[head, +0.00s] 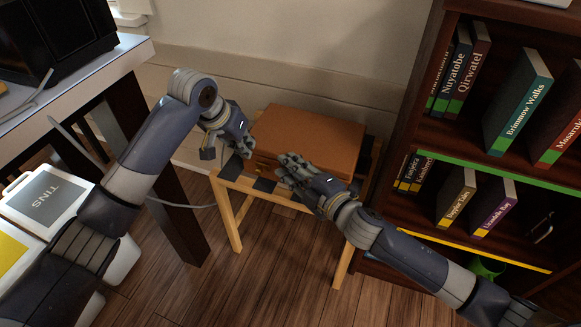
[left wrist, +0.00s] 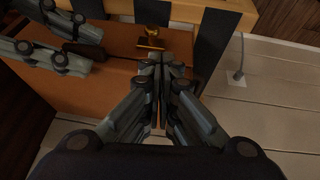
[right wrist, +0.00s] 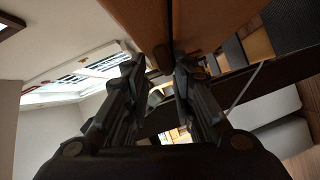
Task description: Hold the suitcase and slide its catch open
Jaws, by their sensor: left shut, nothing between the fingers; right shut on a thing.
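The orange-brown suitcase (head: 312,135) lies flat on a low wooden stand (head: 229,208). Its brass catch (left wrist: 150,43) shows on the front side in the left wrist view. My left gripper (head: 243,150) is at the suitcase's front left; its fingers (left wrist: 165,60) are together and empty, their tips close to the catch. Contact with the catch cannot be told. My right gripper (head: 284,168) is at the middle of the front side, its fingers (right wrist: 158,68) around what looks like the dark handle (left wrist: 118,57). The grip is partly hidden by the fingers.
A dark bookcase (head: 421,70) with several books stands close on the right. A table (head: 75,90) with a black box (head: 60,35) is on the left. The wall (head: 290,50) is behind the stand. The wooden floor (head: 260,270) in front is clear.

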